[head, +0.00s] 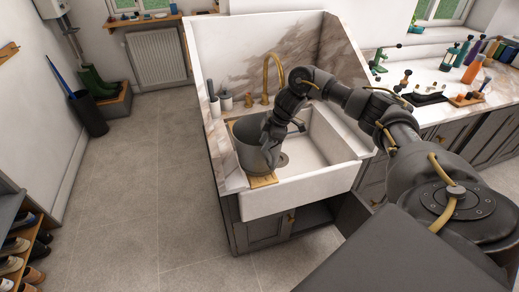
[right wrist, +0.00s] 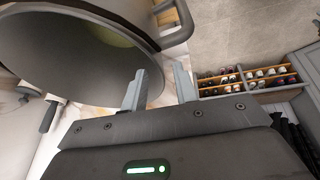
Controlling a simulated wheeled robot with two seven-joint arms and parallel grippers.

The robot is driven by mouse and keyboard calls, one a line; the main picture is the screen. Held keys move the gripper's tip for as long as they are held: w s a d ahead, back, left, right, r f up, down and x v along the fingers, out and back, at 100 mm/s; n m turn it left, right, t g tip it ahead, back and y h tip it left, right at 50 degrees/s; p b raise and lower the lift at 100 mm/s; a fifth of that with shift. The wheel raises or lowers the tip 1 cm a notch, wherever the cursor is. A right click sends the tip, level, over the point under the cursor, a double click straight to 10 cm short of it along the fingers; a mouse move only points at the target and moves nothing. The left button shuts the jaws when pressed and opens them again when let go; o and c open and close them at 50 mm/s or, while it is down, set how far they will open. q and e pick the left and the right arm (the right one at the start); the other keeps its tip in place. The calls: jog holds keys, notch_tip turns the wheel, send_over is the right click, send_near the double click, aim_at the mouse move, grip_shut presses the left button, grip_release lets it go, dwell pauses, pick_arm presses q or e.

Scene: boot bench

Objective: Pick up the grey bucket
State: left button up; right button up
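The grey bucket (head: 248,150) stands upright on a wooden board (head: 263,181) at the left side of the white sink. My right gripper (head: 272,128) reaches down to the bucket's right side in the head view and partly hides it. In the right wrist view the bucket (right wrist: 70,55) fills the upper left, its open mouth and a side handle (right wrist: 181,25) showing. The two fingers of the right gripper (right wrist: 160,82) are apart, with the bucket's rim seen between them. I cannot tell if they touch it. My left gripper is not in view.
The sink basin (head: 318,152) is open to the right of the bucket. A brass tap (head: 268,78) and white pots (head: 226,100) stand behind it. Bottles (head: 472,70) line the right counter. A shoe rack (head: 22,245) stands at left; the floor between is clear.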

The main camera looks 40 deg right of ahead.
jog(key=shift+p+x, duration=0.4)
jog(key=shift+x, duration=1.45)
jog(key=shift+d, duration=0.1)
grip_shut()
jog(key=shift+w+r, duration=0.1)
jog(key=shift+w, duration=0.1)
